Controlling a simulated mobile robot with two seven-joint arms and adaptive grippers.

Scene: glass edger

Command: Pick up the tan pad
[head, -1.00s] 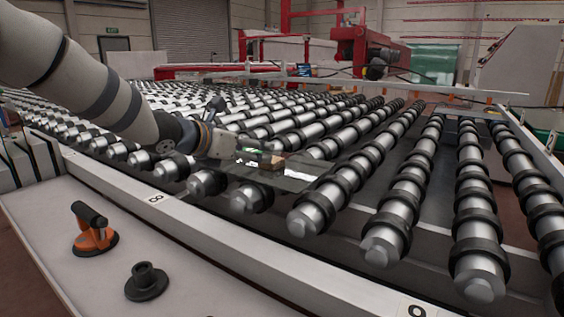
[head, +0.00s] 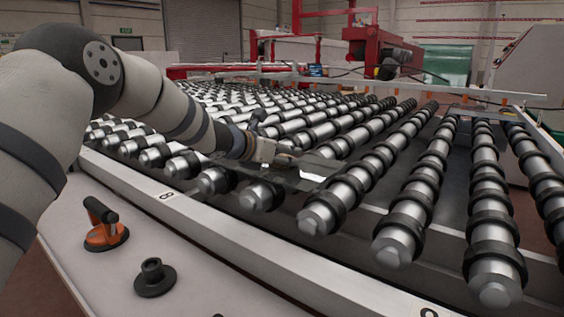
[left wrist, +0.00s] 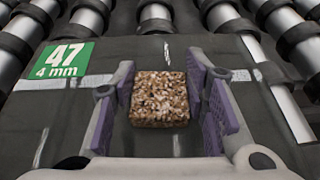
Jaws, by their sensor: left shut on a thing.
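The tan pad (left wrist: 159,98) is a speckled brown, cork-like block. In the left wrist view it sits between the two purple-lined fingers of my left gripper (left wrist: 162,106), which is shut on it. It is over a dark glass sheet (left wrist: 60,125) with a green "47 4 mm" label. In the head view my left gripper (head: 283,158) is low over the same sheet, among the rollers, and mostly hides the pad. I cannot tell whether the pad still touches the glass. My right gripper is not in view.
Rows of metal rollers with black rings (head: 405,205) surround the glass. A pale front ledge (head: 215,265) holds an orange-and-black suction cup (head: 105,228) and a black flanged knob (head: 154,278). Red machinery (head: 375,45) stands behind.

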